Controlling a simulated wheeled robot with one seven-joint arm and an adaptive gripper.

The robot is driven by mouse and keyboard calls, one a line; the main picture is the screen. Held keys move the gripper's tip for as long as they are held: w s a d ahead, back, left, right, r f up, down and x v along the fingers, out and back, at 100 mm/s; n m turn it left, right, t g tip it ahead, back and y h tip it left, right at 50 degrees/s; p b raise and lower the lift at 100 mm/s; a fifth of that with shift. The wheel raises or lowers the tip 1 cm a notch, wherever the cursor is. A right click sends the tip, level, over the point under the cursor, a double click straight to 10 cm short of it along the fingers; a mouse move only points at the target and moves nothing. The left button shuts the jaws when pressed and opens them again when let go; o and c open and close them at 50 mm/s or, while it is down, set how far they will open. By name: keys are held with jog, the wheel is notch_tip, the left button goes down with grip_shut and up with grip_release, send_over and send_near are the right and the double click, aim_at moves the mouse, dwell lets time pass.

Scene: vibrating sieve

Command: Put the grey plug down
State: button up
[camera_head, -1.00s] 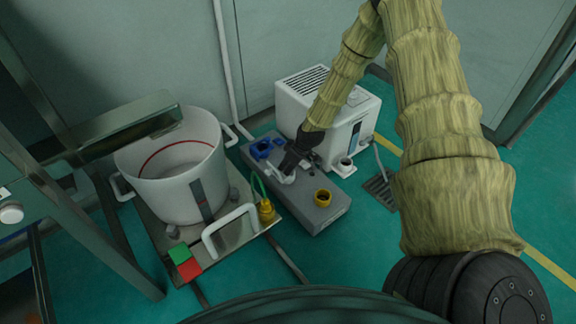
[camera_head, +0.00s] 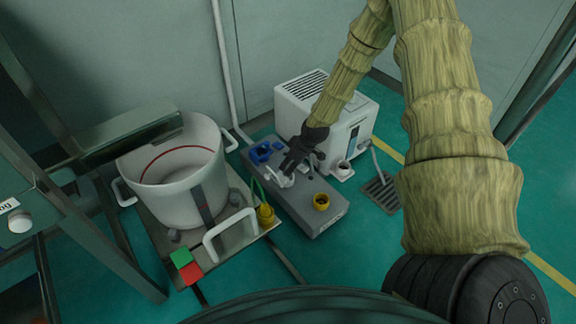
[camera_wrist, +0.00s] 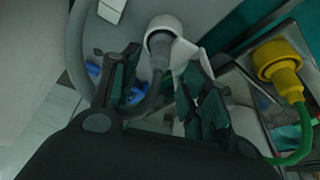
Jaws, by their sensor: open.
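The grey plug (camera_head: 284,180) rests on the dark grey block (camera_head: 325,227) on the floor, with my gripper (camera_head: 289,168) just above it in the head view. In the wrist view the pale grey plug (camera_wrist: 166,27) with its darker grey cable lies beyond and between the spread fingers of my gripper (camera_wrist: 154,92). My fingers are open on either side of the cable, and no grip on the plug shows. The plug's far end and exact seating are hard to make out.
A blue connector (camera_head: 261,153) and a yellow socket (camera_head: 321,201) sit on the same block. A yellow plug (camera_head: 265,214) with a green cable stands to the left, beside the white sieve drum (camera_head: 180,190). A white machine (camera_head: 345,115) stands behind.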

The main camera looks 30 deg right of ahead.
jog(key=p+v, duration=0.2)
jog(key=v, duration=0.5)
jog(key=s+a+f+m+g, duration=0.1)
jog(key=s+a+f, duration=0.3)
jog(key=s+a, duration=0.3)
jog(key=s+a+f+m+g, duration=0.1)
jog(key=s+a+f, duration=0.3)
jog(key=s+a, duration=0.35)
jog(key=s+a+f+m+g+h, duration=0.1)
jog(key=s+a, duration=0.3)
jog(key=s, duration=0.6)
jog(key=s+a+f+m+g, duration=0.1)
jog(key=s+a+f, duration=0.1)
jog(key=s, duration=0.8)
jog(key=shift+s+a+m+h, duration=0.3)
jog(key=shift+a+m+h, duration=0.1)
jog(key=shift+a, duration=0.5)
jog(key=shift+r+p, duration=0.15)
jog(key=shift+p, duration=0.15)
